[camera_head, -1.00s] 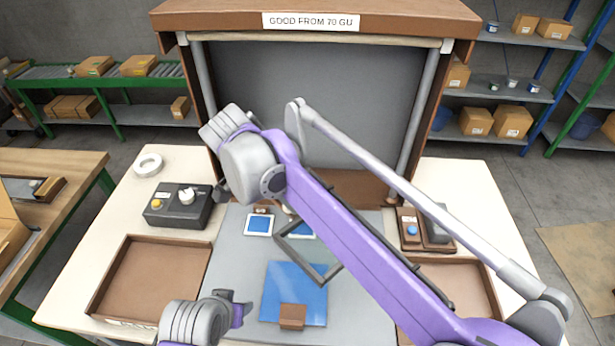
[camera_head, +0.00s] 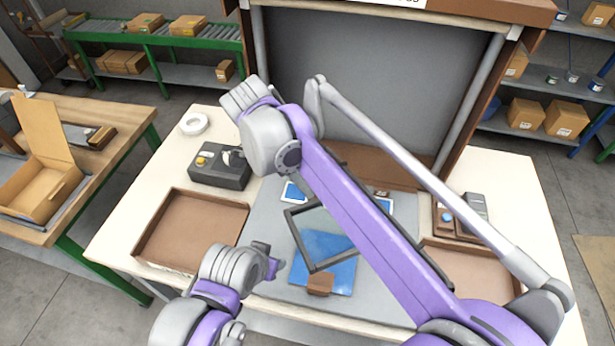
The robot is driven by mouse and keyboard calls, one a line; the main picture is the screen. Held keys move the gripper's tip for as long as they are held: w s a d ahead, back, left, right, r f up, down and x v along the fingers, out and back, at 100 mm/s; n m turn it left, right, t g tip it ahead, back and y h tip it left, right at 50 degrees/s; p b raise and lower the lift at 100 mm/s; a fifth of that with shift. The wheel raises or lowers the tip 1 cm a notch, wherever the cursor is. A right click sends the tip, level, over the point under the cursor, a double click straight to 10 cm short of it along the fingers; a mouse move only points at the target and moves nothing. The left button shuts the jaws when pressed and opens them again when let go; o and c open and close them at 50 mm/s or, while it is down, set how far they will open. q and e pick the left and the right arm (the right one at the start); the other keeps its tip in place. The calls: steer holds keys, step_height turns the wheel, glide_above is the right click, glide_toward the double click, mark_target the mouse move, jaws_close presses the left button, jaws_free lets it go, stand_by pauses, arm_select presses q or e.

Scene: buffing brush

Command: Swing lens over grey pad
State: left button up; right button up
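The lens (camera_head: 322,266) is a square pane in a dark frame. It hangs tilted in the middle, over the far part of a blue panel (camera_head: 340,279) with a brown block (camera_head: 320,284) at its near edge. The panel lies on a flat grey mat (camera_head: 268,222). A small grey block (camera_head: 475,205) is at the right; I cannot tell which is the grey pad. My purple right arm crosses in front of the lens's right side. My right gripper's fingertips cannot be made out. My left arm is low at left, its end (camera_head: 268,262) left of the panel; its opening is unclear.
Brown trays stand at left (camera_head: 150,235) and right (camera_head: 470,275). A control box (camera_head: 219,168) with a yellow button and a white tape roll (camera_head: 194,124) are at back left. A brown-framed booth (camera_head: 375,75) rises behind. Small blue-faced cards (camera_head: 295,191) lie near its base.

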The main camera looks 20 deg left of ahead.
arm_select(q)
steer(key=shift+s+a, duration=0.1)
steer(key=shift+s, duration=0.05)
arm_select(e)
steer(key=o, duration=0.3)
steer(key=shift+s+a, duration=0.1)
steer(key=shift+r, duration=0.35)
arm_select(q)
steer(key=shift+w+r+p, duration=0.45)
steer(key=shift+r+p, duration=0.15)
steer(key=shift+r, duration=0.25)
arm_select(e)
steer(key=v, duration=1)
steer(key=shift+r, duration=0.1)
